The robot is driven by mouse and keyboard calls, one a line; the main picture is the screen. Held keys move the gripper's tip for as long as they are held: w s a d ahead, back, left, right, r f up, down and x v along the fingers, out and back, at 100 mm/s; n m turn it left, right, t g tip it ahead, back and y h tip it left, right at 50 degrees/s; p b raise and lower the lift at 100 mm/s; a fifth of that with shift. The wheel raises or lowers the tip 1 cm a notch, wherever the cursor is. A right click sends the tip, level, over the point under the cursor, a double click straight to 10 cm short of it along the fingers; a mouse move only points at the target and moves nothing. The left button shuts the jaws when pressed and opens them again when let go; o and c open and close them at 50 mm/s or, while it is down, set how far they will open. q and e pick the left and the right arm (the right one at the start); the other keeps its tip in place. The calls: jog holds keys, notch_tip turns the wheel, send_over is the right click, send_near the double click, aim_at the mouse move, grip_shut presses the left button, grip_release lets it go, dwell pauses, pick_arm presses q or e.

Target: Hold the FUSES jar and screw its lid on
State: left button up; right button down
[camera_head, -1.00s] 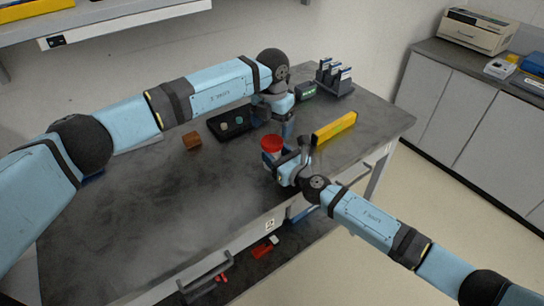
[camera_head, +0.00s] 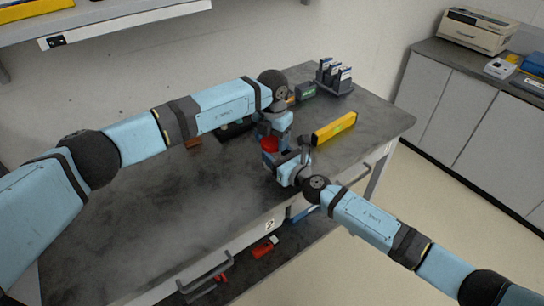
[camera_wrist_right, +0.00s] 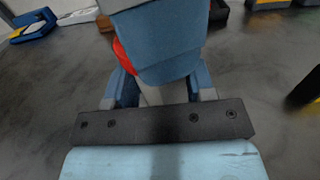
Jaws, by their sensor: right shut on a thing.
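A red round top (camera_head: 268,145), apparently the FUSES jar's lid, shows at my grippers in the head view, partly covered. In the right wrist view a red edge (camera_wrist_right: 122,55) shows beside my left gripper. My right gripper (camera_head: 280,162) is shut on the jar near the table's front edge. Its two fingers stand on either side of a pale patch of the jar (camera_wrist_right: 151,96) in the right wrist view. My left gripper (camera_head: 271,138) is right over the red top. Its fingertips are hidden, so I cannot tell whether it grips. The jar's label is not visible.
A yellow box (camera_head: 334,128) lies right of the grippers. A dark rack (camera_head: 335,78) with upright items stands at the back right. A dark tray and a brown block (camera_head: 193,142) are behind my left arm. The table's left and front surface is clear.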

pick_arm(q)
jog(key=o, duration=1.1)
jog(key=shift+r, duration=0.1)
notch_tip(320, 180, up, 12)
jog(key=shift+f, duration=0.1)
pick_arm(e)
jog(key=shift+c, duration=1.9)
grip_release()
